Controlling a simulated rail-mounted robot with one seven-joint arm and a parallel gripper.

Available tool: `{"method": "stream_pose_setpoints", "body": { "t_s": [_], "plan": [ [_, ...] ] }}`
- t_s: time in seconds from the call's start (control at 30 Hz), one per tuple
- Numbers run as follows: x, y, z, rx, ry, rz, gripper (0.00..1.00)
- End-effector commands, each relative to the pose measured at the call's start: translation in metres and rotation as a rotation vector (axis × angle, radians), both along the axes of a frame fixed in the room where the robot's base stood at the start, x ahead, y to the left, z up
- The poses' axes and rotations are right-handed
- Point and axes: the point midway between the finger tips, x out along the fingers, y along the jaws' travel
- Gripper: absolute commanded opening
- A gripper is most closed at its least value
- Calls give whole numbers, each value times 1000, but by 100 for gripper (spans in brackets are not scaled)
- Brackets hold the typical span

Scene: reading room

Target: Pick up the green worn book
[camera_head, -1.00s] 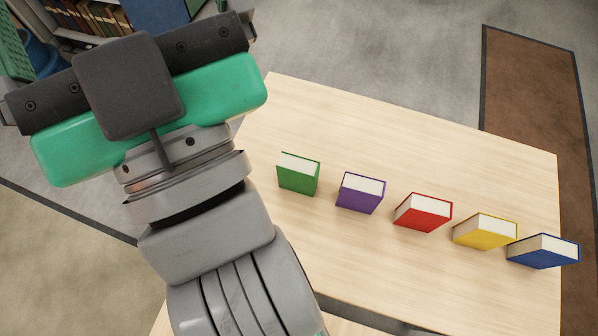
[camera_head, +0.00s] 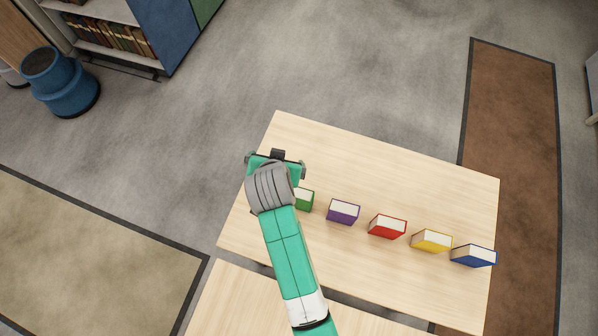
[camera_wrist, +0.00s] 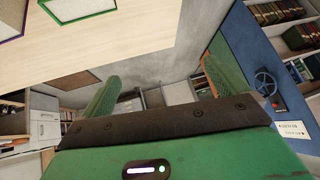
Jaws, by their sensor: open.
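The green book (camera_head: 305,200) stands on the light wooden table at the left end of a row of books, with its white page edges facing up. My arm covers its left part in the head view. In the wrist view it shows at the top left edge (camera_wrist: 80,8), cut off by the frame. My gripper (camera_head: 275,162) is over the table's left part, just left of and beyond the green book, and apart from it. Its fingertips are hidden in the head view. In the wrist view two green fingers stand wide apart with nothing between them (camera_wrist: 163,65).
To the right stand a purple book (camera_head: 343,212), a red book (camera_head: 387,227), a yellow book (camera_head: 432,240) and a blue book (camera_head: 474,256). The table (camera_head: 380,165) is bare behind the row. A bookshelf (camera_head: 115,35) and a blue stool (camera_head: 62,85) are far left.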

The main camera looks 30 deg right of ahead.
Motion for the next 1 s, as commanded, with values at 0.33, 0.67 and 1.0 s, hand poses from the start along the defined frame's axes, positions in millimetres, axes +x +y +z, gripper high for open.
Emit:
{"method": "stream_pose_setpoints", "body": {
  "t_s": [0.33,0.67,1.0],
  "plan": [
    [-77,-14,-62,60,305,-152,98],
    [-69,-21,-87,59,301,-149,98],
    [-57,-35,-131,59,299,-148,98]
  ]
}}
